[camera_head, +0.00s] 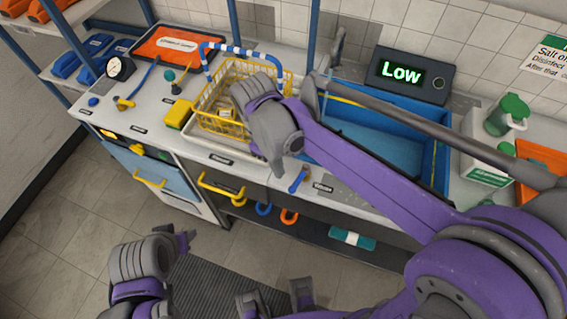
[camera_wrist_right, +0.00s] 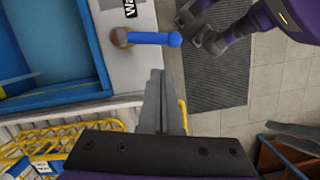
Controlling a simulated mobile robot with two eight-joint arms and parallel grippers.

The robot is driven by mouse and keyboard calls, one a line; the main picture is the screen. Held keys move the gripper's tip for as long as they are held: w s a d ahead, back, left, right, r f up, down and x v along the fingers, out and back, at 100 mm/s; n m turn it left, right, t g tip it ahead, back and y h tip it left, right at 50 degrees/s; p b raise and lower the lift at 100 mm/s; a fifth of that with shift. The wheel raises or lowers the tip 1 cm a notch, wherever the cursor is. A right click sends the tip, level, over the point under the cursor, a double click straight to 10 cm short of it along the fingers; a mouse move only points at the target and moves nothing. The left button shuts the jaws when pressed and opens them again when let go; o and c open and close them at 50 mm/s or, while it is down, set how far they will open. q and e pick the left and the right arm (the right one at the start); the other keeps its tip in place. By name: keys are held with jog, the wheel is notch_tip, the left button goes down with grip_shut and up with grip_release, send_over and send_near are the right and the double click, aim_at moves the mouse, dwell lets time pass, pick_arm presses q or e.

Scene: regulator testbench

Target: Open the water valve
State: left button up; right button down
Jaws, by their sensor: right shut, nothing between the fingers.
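The water valve is a short blue lever (camera_head: 299,179) at the front edge of the bench, beside a dark label. In the right wrist view its blue handle (camera_wrist_right: 152,38) runs from a copper-brown pivot toward the bench edge, next to a label partly cut off. My right gripper (camera_head: 277,172) is left of the lever in the head view and apart from it. In the right wrist view its fingers (camera_wrist_right: 158,78) are together and empty, below the handle. My left arm shows at the lower left, with its gripper (camera_head: 187,243) unclear, away from the bench.
A blue basin (camera_head: 438,165) lies behind and right of the lever. A yellow wire basket (camera_head: 205,103) stands left of it. A black display (camera_head: 408,76) at the back reads "Low". Yellow, blue and orange handles hang below the bench front. The floor in front has a dark mat (camera_head: 215,285).

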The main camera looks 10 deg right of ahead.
jog(key=a+v, duration=0.1)
jog(key=v, duration=0.9)
jog(key=shift+w+p, duration=0.3)
jog(key=shift+w, duration=0.1)
jog(key=shift+r, duration=0.1)
